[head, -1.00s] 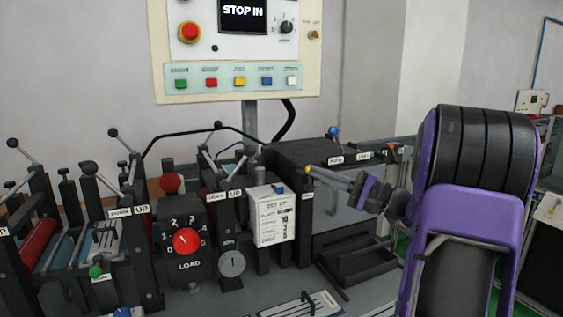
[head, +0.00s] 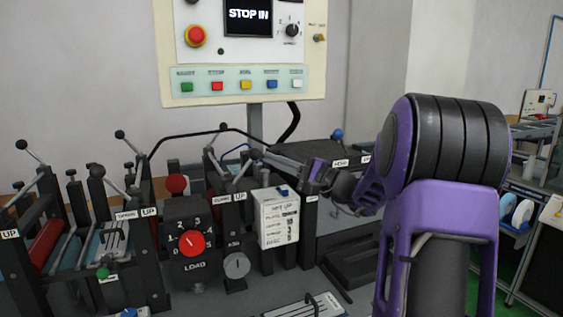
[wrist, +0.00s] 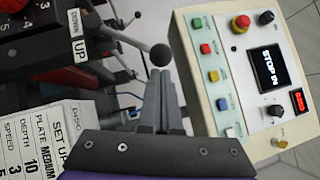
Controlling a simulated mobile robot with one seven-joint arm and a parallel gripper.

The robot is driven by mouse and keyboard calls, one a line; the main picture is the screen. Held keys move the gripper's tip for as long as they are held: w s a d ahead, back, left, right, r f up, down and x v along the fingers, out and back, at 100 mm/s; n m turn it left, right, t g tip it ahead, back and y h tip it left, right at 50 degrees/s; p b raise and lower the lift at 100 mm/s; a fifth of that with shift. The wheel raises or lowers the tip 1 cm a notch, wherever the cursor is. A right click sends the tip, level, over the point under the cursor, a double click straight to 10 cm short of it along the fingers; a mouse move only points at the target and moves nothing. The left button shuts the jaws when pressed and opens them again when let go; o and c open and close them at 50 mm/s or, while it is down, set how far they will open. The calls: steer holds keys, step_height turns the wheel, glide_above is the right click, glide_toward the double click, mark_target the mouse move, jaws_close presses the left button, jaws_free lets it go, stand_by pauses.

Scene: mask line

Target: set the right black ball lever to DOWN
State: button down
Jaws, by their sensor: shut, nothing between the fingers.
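The right black ball lever's ball (head: 256,153) is in the head view above the right DOWN/UP plate (head: 239,197). Its rod appears to lean right, towards the UP side. In the wrist view the black ball (wrist: 160,55) is just beyond the fingertips, with its rod running up and left towards the DOWN and UP labels (wrist: 80,48). My gripper (head: 268,155) is shut and empty, at the right of the ball. Its fingers also show in the wrist view (wrist: 163,76). I cannot tell whether they touch the ball.
Another black ball lever (head: 119,134) stands to the left, with its own UP label. A red LOAD dial (head: 191,243) and a white set-up card (head: 278,219) are below. A curved black bar (head: 180,138) passes behind. The control panel (head: 243,82) is above.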

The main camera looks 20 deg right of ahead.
mark_target(256, 149)
stand_by(0.4)
steer(key=shift+a+r+n+g, duration=0.2)
steer(key=shift+r+n+g, duration=0.1)
steer(key=shift+n, duration=0.1)
steer(key=shift+a+r, duration=0.1)
steer(key=shift+a+r+n+g+h+b, duration=0.3)
steer(key=shift+a+r+n+g+b, duration=0.4)
steer(key=shift+a+r+n+b, duration=0.35)
steer(key=a+r+n+g+h+b, duration=0.2)
steer(key=a+n+h, duration=0.4)
steer(key=a, duration=0.5)
steer(key=shift+a+r+n+g, duration=0.25)
steer(key=shift+n+g, duration=0.1)
steer(key=shift+g, duration=0.35)
